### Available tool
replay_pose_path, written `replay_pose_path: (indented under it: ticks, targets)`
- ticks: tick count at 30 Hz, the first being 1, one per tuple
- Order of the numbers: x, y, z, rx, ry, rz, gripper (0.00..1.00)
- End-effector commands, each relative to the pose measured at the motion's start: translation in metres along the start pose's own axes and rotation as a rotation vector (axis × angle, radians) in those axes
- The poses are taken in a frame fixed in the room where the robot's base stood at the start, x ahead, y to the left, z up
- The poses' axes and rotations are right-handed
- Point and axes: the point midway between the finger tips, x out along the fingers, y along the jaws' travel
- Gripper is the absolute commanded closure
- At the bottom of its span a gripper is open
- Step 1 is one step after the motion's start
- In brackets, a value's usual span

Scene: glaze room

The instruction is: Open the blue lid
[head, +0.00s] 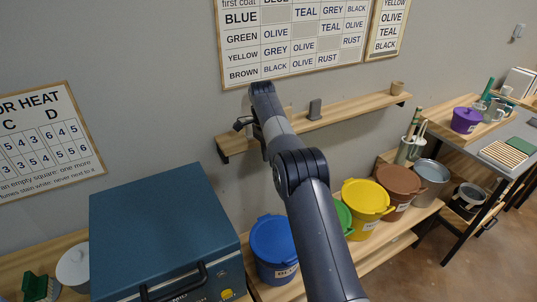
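A blue bucket (268,273) stands on the wooden bench in the lower middle of the head view. Its blue lid (272,238) is on top and looks closed. The label on its front is partly hidden by my arm. My gripper (243,125) is up at the wall shelf, well above the bucket and apart from it. Only a small dark part of it shows beside my wrist, so I cannot tell whether it is open or shut.
A large blue-grey kiln-like box (160,225) stands left of the bucket. Green (342,217), yellow (366,197) and brown (399,181) lidded buckets stand to the right. A wooden shelf (350,117) juts from the wall above, holding a small cup (397,88).

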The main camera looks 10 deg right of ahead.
Motion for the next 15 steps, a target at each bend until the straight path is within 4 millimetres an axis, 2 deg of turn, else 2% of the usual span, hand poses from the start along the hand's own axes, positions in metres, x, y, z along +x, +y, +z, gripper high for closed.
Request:
replay_pose_path:
  ticks: [8, 15]
  targets:
    - [0.003, 0.0, 0.0, 0.0, 0.0, 0.0, 0.67]
    - [0.023, 0.0, 0.0, 0.0, 0.0, 0.001, 0.67]
